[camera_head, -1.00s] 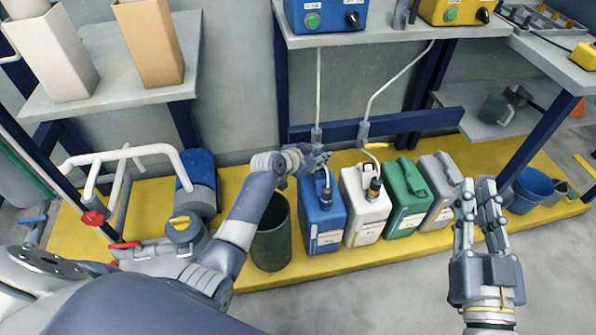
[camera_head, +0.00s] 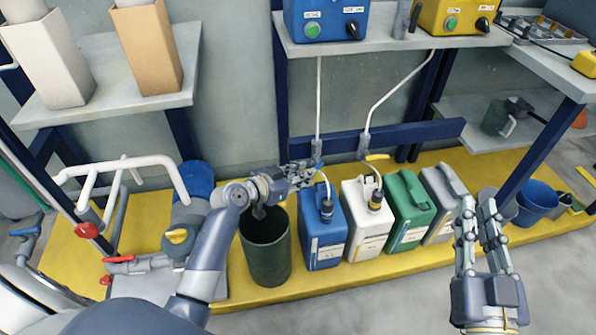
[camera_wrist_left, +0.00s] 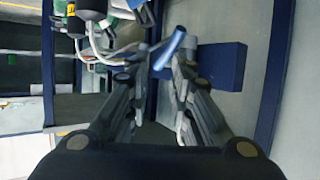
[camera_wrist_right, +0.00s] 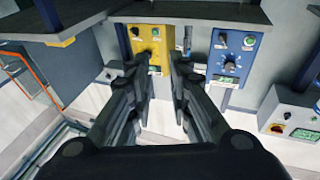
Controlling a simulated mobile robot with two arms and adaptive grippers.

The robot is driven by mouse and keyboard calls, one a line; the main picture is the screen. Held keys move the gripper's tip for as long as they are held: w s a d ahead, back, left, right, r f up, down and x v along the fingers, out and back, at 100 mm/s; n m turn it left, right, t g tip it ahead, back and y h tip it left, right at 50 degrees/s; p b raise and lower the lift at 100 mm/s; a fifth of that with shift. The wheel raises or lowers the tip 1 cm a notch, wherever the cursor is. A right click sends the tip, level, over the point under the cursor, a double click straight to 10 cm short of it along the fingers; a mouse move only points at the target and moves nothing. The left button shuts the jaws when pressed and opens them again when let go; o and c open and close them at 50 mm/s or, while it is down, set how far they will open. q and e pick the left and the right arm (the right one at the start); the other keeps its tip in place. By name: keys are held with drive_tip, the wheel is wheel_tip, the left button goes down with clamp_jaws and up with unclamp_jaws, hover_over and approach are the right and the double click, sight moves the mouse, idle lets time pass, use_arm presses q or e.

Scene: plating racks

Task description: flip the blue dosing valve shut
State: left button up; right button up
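The blue dosing valve's lever (camera_wrist_left: 170,48) shows in the left wrist view, just beyond and between my left fingertips. It sticks out at a slant; contact cannot be told. In the head view the valve body (camera_head: 317,150) sits on the white pipe above the blue canister (camera_head: 322,238), and its lever is hidden by or lost against my gripper. My left gripper (camera_head: 308,174) reaches in from the left just below that valve, its fingers apart. My right gripper (camera_head: 477,207) is open and empty, off to the right, pointing away from me.
A similar valve with a yellow lever (camera_head: 377,157) sits to the right, above the white canister (camera_head: 364,230). Green and grey canisters stand beside it. A dark green bin (camera_head: 266,262) stands below my left wrist. A shelf (camera_head: 400,40) with control boxes hangs above.

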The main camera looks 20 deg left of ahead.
use_arm(q)
drive_tip(key=shift+s+a+r, duration=0.2)
drive_tip(key=shift+s+a, duration=0.05)
drive_tip(key=shift+s, duration=0.2)
